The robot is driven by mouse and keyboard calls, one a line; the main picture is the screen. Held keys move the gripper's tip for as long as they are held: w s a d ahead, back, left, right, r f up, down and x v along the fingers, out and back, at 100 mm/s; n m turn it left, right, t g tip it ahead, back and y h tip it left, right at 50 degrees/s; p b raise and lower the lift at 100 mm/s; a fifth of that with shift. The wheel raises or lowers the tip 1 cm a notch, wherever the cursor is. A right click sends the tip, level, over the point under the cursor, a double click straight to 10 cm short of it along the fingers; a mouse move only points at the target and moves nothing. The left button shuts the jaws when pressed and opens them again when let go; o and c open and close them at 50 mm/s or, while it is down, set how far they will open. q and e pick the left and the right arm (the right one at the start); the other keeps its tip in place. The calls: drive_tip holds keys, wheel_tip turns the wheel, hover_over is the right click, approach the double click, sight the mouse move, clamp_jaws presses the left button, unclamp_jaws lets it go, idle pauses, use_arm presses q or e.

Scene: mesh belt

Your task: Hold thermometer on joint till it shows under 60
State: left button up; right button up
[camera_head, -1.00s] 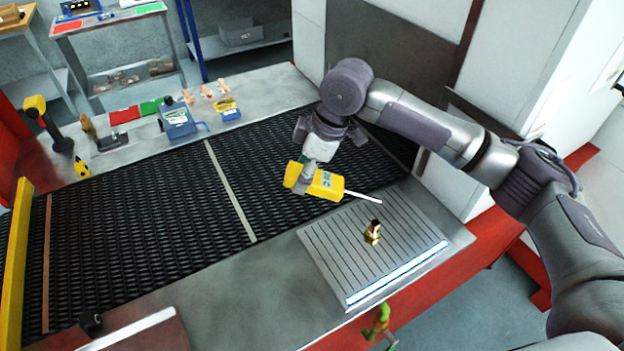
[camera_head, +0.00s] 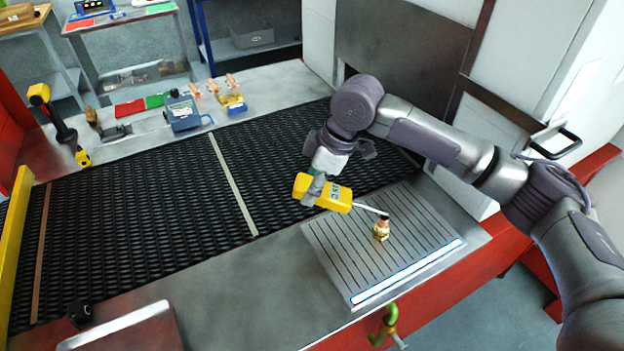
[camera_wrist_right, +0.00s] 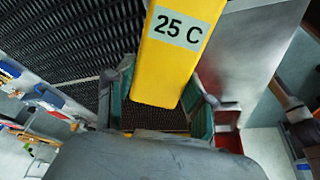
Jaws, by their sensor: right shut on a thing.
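My right gripper (camera_head: 314,188) is shut on the yellow thermometer (camera_head: 336,199), above the edge of the black mesh belt. The thermometer also shows in the right wrist view (camera_wrist_right: 168,68), where its display (camera_wrist_right: 179,27) reads 25 C. Its thin pale probe points right, and its tip appears to be at the dark top of the joint (camera_head: 381,231); I cannot tell whether they touch. The joint is a small brass piece with a copper-coloured upper part, upright on the grooved plate (camera_head: 340,262). My left gripper is not in view.
The mesh belt (camera_head: 130,230) fills the middle left. A blue device (camera_head: 183,114), red and green pads and copper pieces (camera_head: 213,87) lie on the back ledge. A yellow-and-black tool (camera_head: 55,115) stands at the far left. A green-handled item (camera_head: 384,325) is at the front edge.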

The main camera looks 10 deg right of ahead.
drive_tip(key=shift+f, duration=0.25)
idle(0.7)
drive_tip(key=shift+f+p, duration=0.1)
drive_tip(key=shift+p, duration=0.5)
idle(2.2)
idle(1.8)
wheel_tip(320, 180, up, 5)
drive_tip(key=p, duration=0.5)
drive_tip(key=shift+p, duration=0.35)
